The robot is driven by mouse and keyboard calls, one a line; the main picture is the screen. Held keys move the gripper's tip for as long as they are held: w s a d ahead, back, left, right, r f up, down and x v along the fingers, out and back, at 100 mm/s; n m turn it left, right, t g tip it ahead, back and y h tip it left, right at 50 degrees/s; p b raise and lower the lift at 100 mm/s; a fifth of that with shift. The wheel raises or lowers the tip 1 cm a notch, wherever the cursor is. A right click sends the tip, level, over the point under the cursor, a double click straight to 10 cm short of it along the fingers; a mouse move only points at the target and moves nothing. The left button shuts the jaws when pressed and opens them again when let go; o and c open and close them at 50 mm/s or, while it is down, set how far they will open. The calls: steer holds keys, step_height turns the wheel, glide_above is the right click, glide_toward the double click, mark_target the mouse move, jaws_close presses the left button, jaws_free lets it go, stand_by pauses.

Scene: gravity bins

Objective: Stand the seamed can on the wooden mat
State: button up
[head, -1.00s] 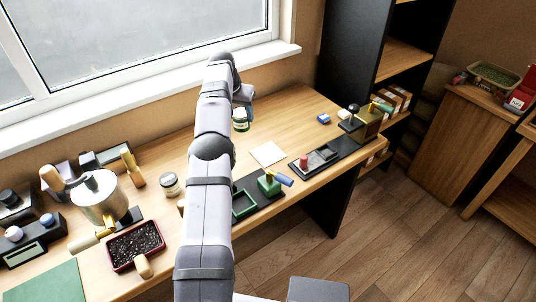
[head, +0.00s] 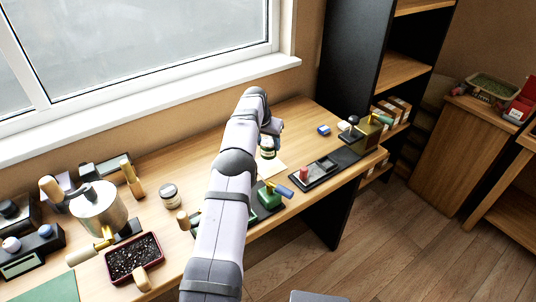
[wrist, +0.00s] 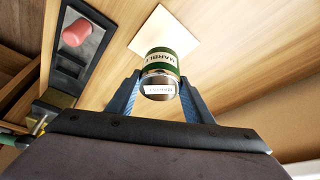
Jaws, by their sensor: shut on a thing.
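My gripper (wrist: 160,93) is shut on a can (wrist: 162,60) with a dark green and cream label that reads "MARBL…". The can's near end is bare shiny metal with a small white label. In the head view the can (head: 268,148) hangs below my wrist, partly hidden by it. A pale square mat (wrist: 165,30) lies on the desk beyond the can in the wrist view, its near part covered by the can. In the head view the mat (head: 276,170) shows just below the can, partly hidden. The can appears to be held above the desk.
A black tray with a red piece (head: 304,172) lies right of the mat. A green device with a blue handle (head: 269,195) stands in front. A lidded jar (head: 169,195), metal pot (head: 97,208) and soil tray (head: 133,257) stand left. A blue block (head: 324,130) lies behind.

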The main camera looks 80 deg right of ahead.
mark_target(268, 150)
steer(key=shift+f+p, duration=0.95)
steer(key=shift+f, duration=1.55)
steer(key=shift+f, duration=0.15)
steer(key=o, duration=1.6)
steer(key=shift+o, duration=0.2)
steer(key=shift+r, duration=0.25)
steer(key=shift+a+r+b, duration=0.2)
steer(key=shift+r+b, duration=0.1)
steer(key=shift+r, duration=0.2)
steer(key=b+v, duration=0.3)
steer(key=v, duration=0.7)
steer(key=shift+a+r, duration=0.2)
steer(key=shift+r, duration=0.15)
